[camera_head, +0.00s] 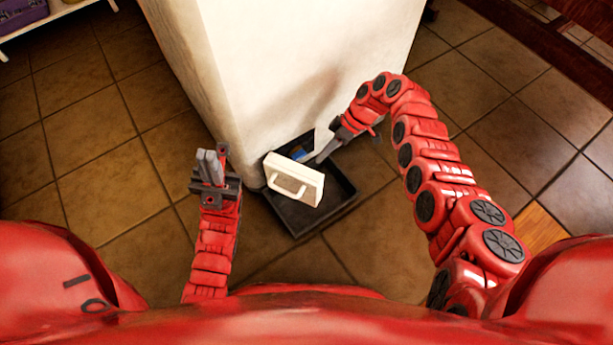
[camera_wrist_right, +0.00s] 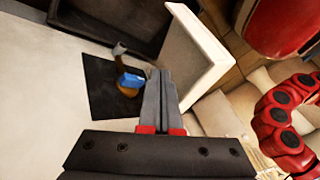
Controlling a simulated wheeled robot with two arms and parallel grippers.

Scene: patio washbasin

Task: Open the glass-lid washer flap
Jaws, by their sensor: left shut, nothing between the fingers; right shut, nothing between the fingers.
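The white flap (camera_head: 296,181) with a loop handle stands swung out from the low front of the white block (camera_head: 290,70). Behind it a dark opening (camera_head: 305,145) shows, with something blue inside. In the right wrist view the flap (camera_wrist_right: 196,55) is a pale panel just right of my fingers, and the dark opening (camera_wrist_right: 103,92) lies to their left. My right gripper (camera_head: 320,159) is shut and empty, at the flap's inner side by the opening; whether it touches the flap I cannot tell. My left gripper (camera_head: 209,153) is shut and empty, left of the flap.
A black tray (camera_head: 320,219) lies on the floor below the flap. A blue thing (camera_wrist_right: 130,80) and a brown one (camera_wrist_right: 127,91) show at the opening. Tiled floor (camera_head: 100,160) is clear on the left. A wooden beam (camera_head: 560,55) crosses the upper right.

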